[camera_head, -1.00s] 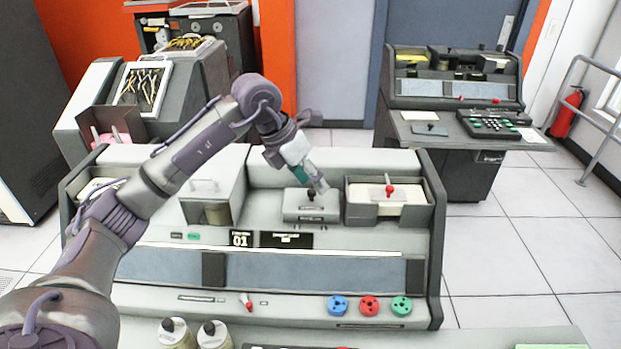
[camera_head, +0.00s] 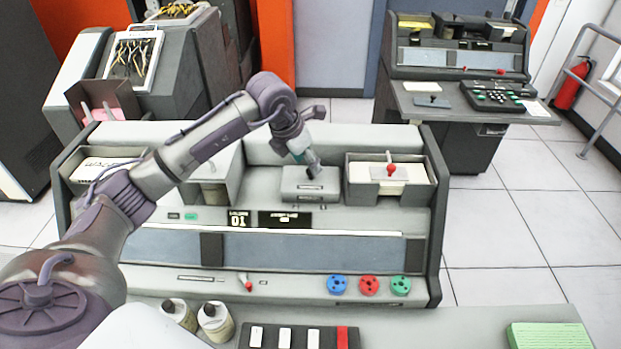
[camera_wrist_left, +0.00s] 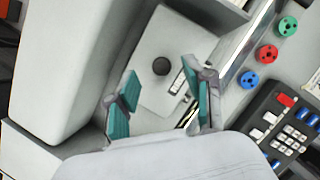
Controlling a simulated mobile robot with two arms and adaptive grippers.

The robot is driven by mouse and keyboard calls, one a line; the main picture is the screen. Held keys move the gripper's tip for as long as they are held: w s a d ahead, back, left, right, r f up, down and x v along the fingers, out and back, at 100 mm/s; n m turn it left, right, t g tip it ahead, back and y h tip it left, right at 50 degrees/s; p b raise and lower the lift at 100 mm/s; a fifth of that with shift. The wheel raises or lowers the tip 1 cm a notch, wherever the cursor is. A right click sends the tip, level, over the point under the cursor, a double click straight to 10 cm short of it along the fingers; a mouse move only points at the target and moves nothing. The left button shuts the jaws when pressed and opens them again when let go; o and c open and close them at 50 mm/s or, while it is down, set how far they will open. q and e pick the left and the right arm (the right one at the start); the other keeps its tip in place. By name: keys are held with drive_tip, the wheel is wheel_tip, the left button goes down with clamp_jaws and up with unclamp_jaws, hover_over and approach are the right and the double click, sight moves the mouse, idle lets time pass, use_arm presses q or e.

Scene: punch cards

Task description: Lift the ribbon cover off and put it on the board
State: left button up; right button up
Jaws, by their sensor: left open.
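The ribbon cover (camera_head: 310,186) appears to be the grey box-like lid with a dark round knob, on the middle of the machine's upper deck. In the left wrist view the cover (camera_wrist_left: 180,45) and its black knob (camera_wrist_left: 161,66) lie just beyond the fingertips. My left gripper (camera_head: 314,170) is right above the cover and hides the knob in the head view. In the left wrist view the left gripper (camera_wrist_left: 164,88) is open, its teal pads on either side of the knob's line and nothing between them. My right gripper is not in view. I cannot identify the board for certain.
Right of the cover is an open bin (camera_head: 388,182) with a red-knobbed lever. Left is a raised grey housing (camera_head: 212,180). Blue, red and green knobs (camera_head: 369,286) sit on the front. Two bottles (camera_head: 215,322), a key panel (camera_head: 299,338) and green cards (camera_head: 549,336) lie nearer.

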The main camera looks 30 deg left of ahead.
sight(311, 180)
use_arm(q)
drive_tip(key=p+x, duration=0.1)
drive_tip(key=x, duration=0.3)
drive_tip(key=shift+s, duration=0.1)
clamp_jaws()
